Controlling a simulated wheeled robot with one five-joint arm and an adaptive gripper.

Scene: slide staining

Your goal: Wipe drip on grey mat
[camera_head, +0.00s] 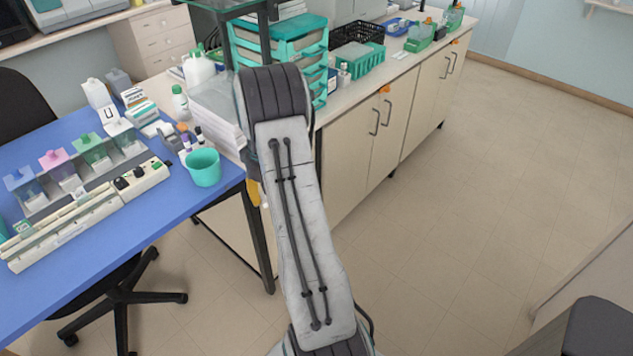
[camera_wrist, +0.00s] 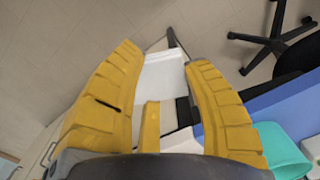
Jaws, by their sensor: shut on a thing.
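My gripper (camera_wrist: 163,58) has yellow fingers and is shut on a white thing (camera_wrist: 162,85), which looks like a folded wipe; its exact kind is unclear. In the head view, my arm hides most of the gripper, and only a bit of yellow shows beside the blue table's right edge. A grey strip (camera_head: 41,200), perhaps the grey mat, lies under the staining jars on the blue table (camera_head: 150,220). It is well left of my gripper. I cannot make out a drip on it.
A teal cup (camera_head: 203,167) stands near the blue table's right corner, close to my gripper; it also shows in the wrist view (camera_wrist: 280,150). A cream staining rail (camera_head: 85,215) lies along the jars. A black chair (camera_head: 22,105) stands behind.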

